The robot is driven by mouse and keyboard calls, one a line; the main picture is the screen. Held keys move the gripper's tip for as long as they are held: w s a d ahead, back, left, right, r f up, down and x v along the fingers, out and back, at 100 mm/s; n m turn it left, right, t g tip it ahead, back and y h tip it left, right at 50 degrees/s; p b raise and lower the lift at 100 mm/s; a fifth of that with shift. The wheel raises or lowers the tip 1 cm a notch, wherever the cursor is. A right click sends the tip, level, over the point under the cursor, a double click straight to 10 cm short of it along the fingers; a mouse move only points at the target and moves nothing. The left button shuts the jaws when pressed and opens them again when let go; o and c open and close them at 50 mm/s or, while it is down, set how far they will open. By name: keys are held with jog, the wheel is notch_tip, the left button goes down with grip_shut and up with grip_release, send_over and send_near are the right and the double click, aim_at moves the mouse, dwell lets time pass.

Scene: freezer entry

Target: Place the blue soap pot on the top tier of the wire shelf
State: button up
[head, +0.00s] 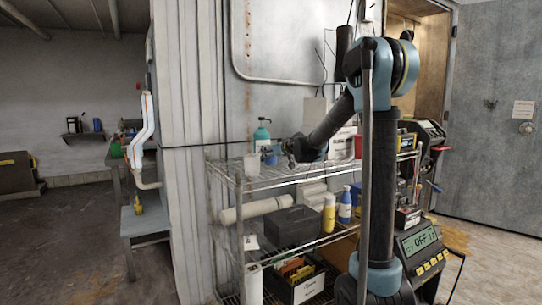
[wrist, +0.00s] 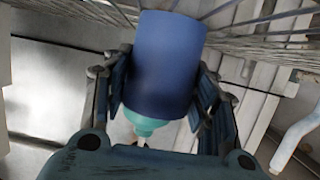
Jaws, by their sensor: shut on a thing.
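The blue soap pot (wrist: 165,65) is a plain blue cylinder between the two fingers of my gripper (wrist: 163,85) in the wrist view. My gripper is shut on it. In the head view my gripper (head: 284,152) is at the left part of the wire shelf's top tier (head: 275,180), and the pot (head: 270,158) shows small and partly hidden beside it. The pot is at or just above the tier; I cannot tell whether it touches the wires. Wire bars (wrist: 255,35) cross the top of the wrist view.
A teal pump bottle (head: 262,135) and a whitish container (head: 251,165) are close to the pot on the left. A teal bottle part (wrist: 145,123) shows behind the pot. The lower tier holds a dark grey box (head: 291,226), a yellow bottle (head: 329,213) and a blue bottle (head: 345,206).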

jog(key=o, duration=1.1)
jog(key=shift+o, duration=0.2)
jog(key=shift+v, duration=6)
jog(key=shift+s, duration=0.1)
jog(key=s+d+f+m+g+h, duration=0.2)
jog(key=s+d+f, duration=0.5)
jog(key=s, duration=0.7)
jog(key=s+d+f+m+g+h, duration=0.2)
jog(key=s+d+f, duration=0.5)
jog(key=s+f, duration=0.4)
jog(key=s+d+f+m+g+h, duration=0.2)
jog(key=s+f, duration=0.7)
jog(key=s, duration=0.9)
jog(key=d+g+h, duration=0.2)
jog(key=d+g, duration=0.2)
jog(key=d, duration=0.1)
jog(key=shift+m, duration=0.3)
jog(key=shift+s+d, duration=0.1)
